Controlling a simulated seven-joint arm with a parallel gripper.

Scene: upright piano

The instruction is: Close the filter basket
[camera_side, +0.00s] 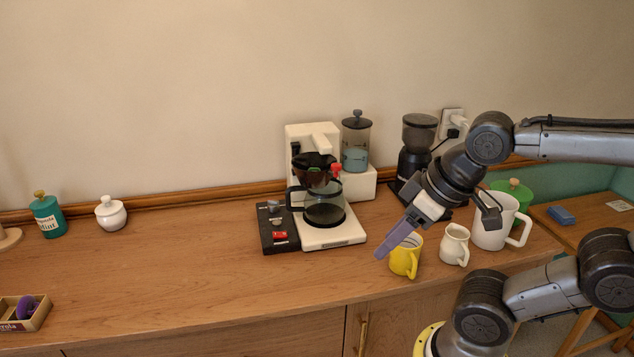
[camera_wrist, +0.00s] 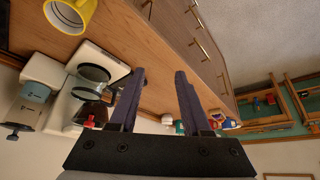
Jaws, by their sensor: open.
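The filter basket (camera_side: 314,172) is a dark, cone-like holder with a red handle (camera_side: 336,168) at its right. It sits under the white head of the coffee maker (camera_side: 335,233) and appears to stick out forward; I cannot tell its exact angle. The glass carafe (camera_side: 324,209) stands below it on the base plate. My gripper (camera_side: 382,252) is open and empty, right of and in front of the coffee maker, apart from the basket. In the wrist view, the basket (camera_wrist: 90,110) is partly hidden behind the left finger of my gripper (camera_wrist: 159,72).
A yellow mug (camera_side: 405,258) stands close beside my fingers, with a cream jug (camera_side: 454,246) and a white pitcher (camera_side: 491,228) further right. A black grinder (camera_side: 416,150) stands behind. The counter's left-middle is clear.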

